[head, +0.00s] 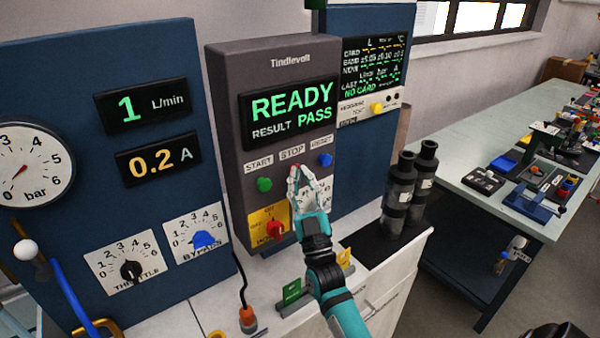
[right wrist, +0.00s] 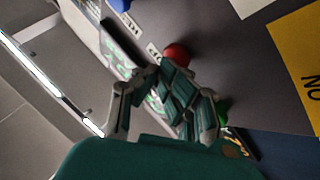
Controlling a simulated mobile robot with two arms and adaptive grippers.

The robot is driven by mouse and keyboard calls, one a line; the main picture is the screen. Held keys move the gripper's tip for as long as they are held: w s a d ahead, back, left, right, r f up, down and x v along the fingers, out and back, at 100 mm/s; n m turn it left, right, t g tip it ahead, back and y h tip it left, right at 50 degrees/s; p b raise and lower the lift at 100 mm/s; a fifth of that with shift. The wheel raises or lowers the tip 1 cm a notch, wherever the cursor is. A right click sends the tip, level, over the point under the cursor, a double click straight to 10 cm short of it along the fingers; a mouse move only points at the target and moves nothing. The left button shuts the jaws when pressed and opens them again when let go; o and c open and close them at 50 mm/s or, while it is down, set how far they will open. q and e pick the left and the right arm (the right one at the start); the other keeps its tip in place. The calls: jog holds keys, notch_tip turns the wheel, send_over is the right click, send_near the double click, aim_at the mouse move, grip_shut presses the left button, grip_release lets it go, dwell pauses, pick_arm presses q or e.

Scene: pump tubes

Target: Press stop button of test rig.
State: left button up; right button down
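The grey control box (head: 232,75) of the test rig has a display (head: 290,112) reading READY, RESULT PASS. Below it are START, STOP and RESET labels. The green button (head: 264,184) is under START and the blue button (head: 325,160) under RESET. My right gripper (head: 294,175) is in front of the spot under STOP and mostly hides the button there in the head view. In the right wrist view, the red stop button (right wrist: 177,54) shows just beyond the fingertips of my right gripper (right wrist: 163,72). The fingers look closed together and empty. I cannot tell whether they touch the button. My left gripper is out of view.
A red rotary knob (head: 275,228) on a yellow plate sits just below and left of my right gripper. Dark cylinders (head: 399,190) stand to the right. A blue panel (head: 60,80) with gauge and dials is on the left. A cluttered bench (head: 455,155) stands farther right.

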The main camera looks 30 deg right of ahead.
jog(key=shift+s+f, duration=0.1)
jog(key=shift+f, duration=0.05)
jog(key=s+p, duration=0.2)
jog(key=s, duration=0.4)
jog(key=shift+d, duration=0.2)
dwell(0.9)
